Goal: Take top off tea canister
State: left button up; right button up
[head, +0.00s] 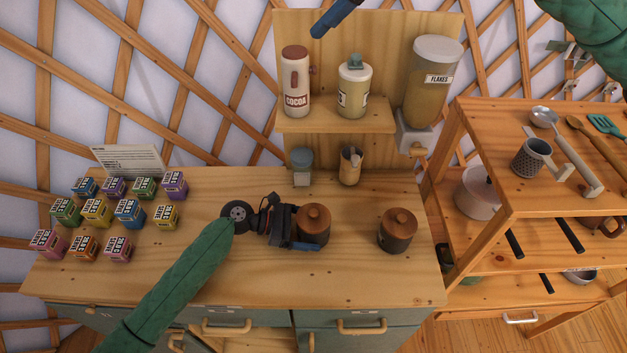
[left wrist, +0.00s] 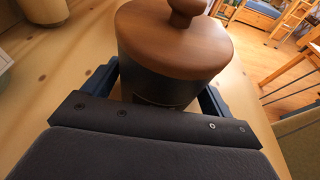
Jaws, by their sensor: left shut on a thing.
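A dark canister with a round, knobbed wooden lid (head: 313,221) stands on the wooden counter, its lid on. My left gripper (head: 306,240) is shut on its dark body, below the lid. The left wrist view shows the lid (left wrist: 175,40) and the dark body (left wrist: 165,88) between the two blue fingers. A second, similar canister (head: 397,231) stands apart to the right, also lidded. No label is readable on either, so I cannot tell which holds tea. One blue finger of my right gripper (head: 322,28) shows at the top edge; the rest is out of frame.
Several small colored boxes (head: 96,212) stand on the counter's left, before a white card (head: 128,160). A shelf (head: 340,118) behind holds a cocoa canister (head: 296,82), another jar (head: 354,88) and a flakes dispenser (head: 432,85). A utensil rack (head: 478,122) stands right.

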notch_tip(320, 180, down, 20)
jog(key=a+f+n+h, duration=0.1)
jog(key=a+h, duration=0.1)
jog(key=h, duration=0.2)
jog(key=n+g+h, duration=0.1)
jog(key=n+h, duration=0.1)
jog(key=h, duration=0.2)
send_near(313, 212)
notch_tip(313, 212, down, 11)
jog(key=shift+w+r, duration=0.1)
jog(key=shift+r, duration=0.1)
jog(key=shift+c, duration=0.2)
jog(key=c, duration=0.9)
jog(key=shift+r, duration=0.15)
jog(key=shift+r, duration=2.4)
pick_arm(q)
jog(key=o, duration=0.8)
jog(key=shift+c, duration=0.2)
